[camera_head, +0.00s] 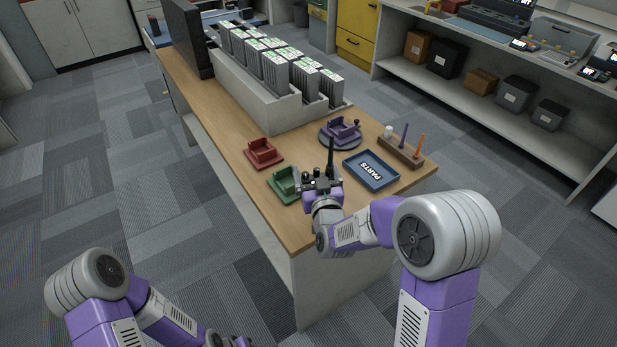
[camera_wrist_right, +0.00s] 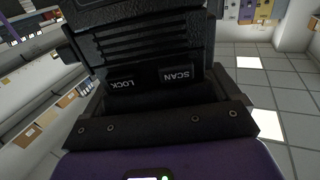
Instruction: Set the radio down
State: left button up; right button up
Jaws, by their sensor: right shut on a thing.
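A black handheld radio (camera_wrist_right: 150,45) fills the right wrist view, with its LOCK and SCAN labels upside down there. My right gripper (camera_head: 322,184) is shut on it above the near part of the wooden table (camera_head: 235,122). The radio's dark antenna (camera_head: 331,155) points up in the head view; its body is mostly hidden by my gripper. A green cradle (camera_head: 284,184) is just left of the gripper, and a red cradle (camera_head: 263,152) lies beyond it. A purple cradle on a round base (camera_head: 341,132) stands farther back. My left gripper (camera_head: 226,341) is at the bottom edge, its fingers unclear.
A blue PARTS tray (camera_head: 371,171) lies right of my right gripper. A wooden holder (camera_head: 401,152) with upright tools stands behind it. A long grey rack of boxes (camera_head: 262,95) and a dark panel (camera_head: 184,38) occupy the back of the table.

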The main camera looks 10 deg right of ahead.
notch_tip(320, 180, down, 6)
jog(key=shift+r+b, duration=0.15)
jog(key=shift+b, duration=0.7)
jog(key=shift+r, duration=0.1)
jog(key=o, duration=1.6)
jog(key=shift+f, duration=0.2)
jog(key=shift+c, duration=0.2)
